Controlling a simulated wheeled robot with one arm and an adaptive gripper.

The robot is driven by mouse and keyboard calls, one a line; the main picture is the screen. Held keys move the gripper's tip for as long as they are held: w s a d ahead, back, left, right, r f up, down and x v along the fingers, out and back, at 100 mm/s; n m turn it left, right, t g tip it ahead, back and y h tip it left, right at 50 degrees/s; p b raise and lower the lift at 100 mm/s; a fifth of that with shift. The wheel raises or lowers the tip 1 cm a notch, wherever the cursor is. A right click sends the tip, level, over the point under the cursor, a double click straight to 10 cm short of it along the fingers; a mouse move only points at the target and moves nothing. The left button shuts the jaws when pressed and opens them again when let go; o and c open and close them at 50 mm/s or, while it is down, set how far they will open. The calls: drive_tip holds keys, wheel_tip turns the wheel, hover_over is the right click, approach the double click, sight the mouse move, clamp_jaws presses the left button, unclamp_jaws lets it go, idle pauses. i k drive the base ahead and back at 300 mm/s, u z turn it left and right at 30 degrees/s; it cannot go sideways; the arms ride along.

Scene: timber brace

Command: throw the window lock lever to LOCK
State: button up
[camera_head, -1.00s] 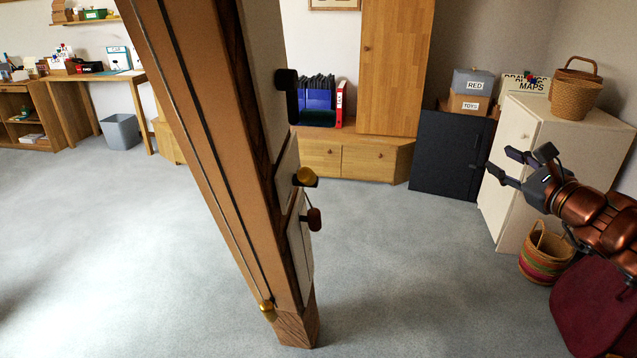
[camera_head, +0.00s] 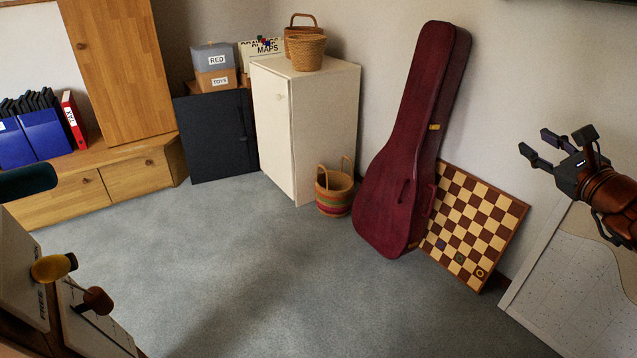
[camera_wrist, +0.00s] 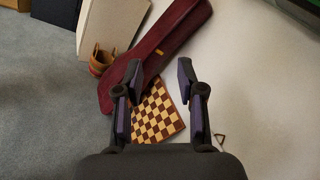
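My gripper (camera_head: 536,142) is at the right of the head view, open and empty, high in front of the wall. In the wrist view its two fingers (camera_wrist: 159,75) are spread wide with nothing between them. At the lower left of the head view is part of the timber brace's fittings: a dark green handle (camera_head: 28,181), a brass-yellow knob (camera_head: 53,267) and a brown knob (camera_head: 98,300) beside pale plates. One plate (camera_head: 25,270) reads FREE. I cannot tell which is the window lock lever, and no LOCK label is readable. The gripper is far from all of them.
A red guitar case (camera_head: 400,160), a chessboard (camera_head: 470,225) and a pale map board (camera_head: 575,280) lean at the right wall. A white cabinet (camera_head: 325,130) and a striped basket (camera_head: 334,192) stand left of them. The grey carpet (camera_head: 270,260) is clear in the middle.

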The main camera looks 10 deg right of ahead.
sight(50, 269)
drive_tip(key=z, duration=0.3)
drive_tip(key=k, duration=1.2)
drive_tip(key=u, duration=2.2)
drive_tip(key=i, duration=0.5)
